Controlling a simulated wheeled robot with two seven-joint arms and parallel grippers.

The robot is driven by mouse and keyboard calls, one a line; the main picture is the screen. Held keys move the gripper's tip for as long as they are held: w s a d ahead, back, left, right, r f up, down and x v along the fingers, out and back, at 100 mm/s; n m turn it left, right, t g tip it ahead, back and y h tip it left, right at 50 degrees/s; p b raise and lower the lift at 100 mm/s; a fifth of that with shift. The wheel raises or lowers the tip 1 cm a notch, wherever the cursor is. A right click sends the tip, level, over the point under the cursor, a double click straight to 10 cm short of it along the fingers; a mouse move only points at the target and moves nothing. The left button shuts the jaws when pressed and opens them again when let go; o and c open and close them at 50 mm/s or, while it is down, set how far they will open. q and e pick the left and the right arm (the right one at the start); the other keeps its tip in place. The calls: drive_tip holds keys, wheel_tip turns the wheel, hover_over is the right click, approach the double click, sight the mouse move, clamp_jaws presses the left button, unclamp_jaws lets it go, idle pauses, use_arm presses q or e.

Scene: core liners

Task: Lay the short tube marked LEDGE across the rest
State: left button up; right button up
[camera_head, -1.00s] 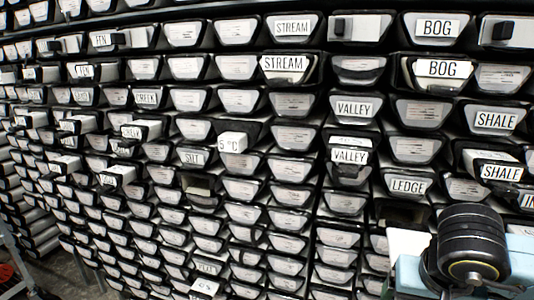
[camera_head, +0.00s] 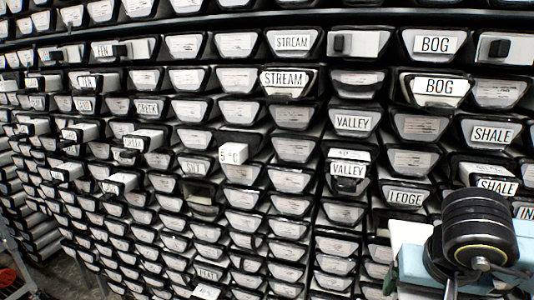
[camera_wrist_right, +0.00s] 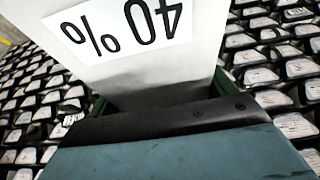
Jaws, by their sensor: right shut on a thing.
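The word LEDGE is on the pale front of a tray (camera_head: 406,196) at the right of the head view. A dark opening is just below it, partly covered by my right arm. In the right wrist view, my right gripper (camera_wrist_right: 165,118) is shut on a white block-like thing (camera_wrist_right: 150,75) bearing an upside-down "40 %" label; its full shape is cut off. In the head view, a white piece (camera_head: 408,232) shows beside my blue right gripper part, below the LEDGE front. I cannot make out a separate LEDGE tube or the rest. My left gripper is out of view.
A tall rack of dark trays with pale fronts fills the head view. Some boxes stick out, such as the "5 °C" box (camera_head: 232,153). SHALE (camera_head: 492,134) and VALLEY (camera_head: 352,122) fronts are near my right arm. A little floor shows at lower left.

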wheel_tip(320, 180, up, 14)
drive_tip(key=p, duration=0.8)
idle(0.3)
idle(0.4)
